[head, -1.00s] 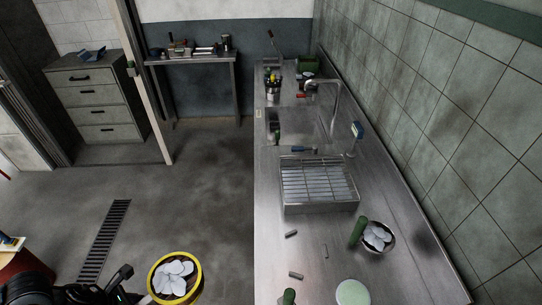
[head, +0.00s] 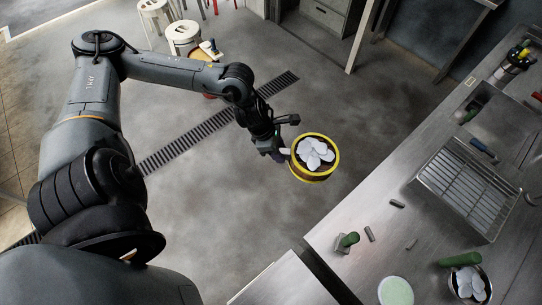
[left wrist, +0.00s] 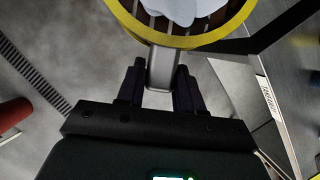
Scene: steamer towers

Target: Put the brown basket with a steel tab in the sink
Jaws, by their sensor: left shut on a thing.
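The brown basket (head: 313,175) has a yellow rim and holds several white, flat, rounded pieces. It hangs over the floor, left of the steel counter, and looks about level. My left gripper (head: 284,152) is at its left side, shut on its steel tab. In the left wrist view the tab (left wrist: 160,70) runs between the two dark fingers (left wrist: 160,88), with the basket's yellow rim (left wrist: 175,40) beyond. The sink (head: 502,122) is a basin in the counter at the right of the head view. My right gripper is not in view.
A wire rack tray (head: 465,188) stands on the counter before the sink. A bowl of white pieces (head: 468,283), green cylinders (head: 349,239) and a pale green disc (head: 396,291) are nearer. Stools (head: 184,35) stand at the back. Open floor surrounds the basket.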

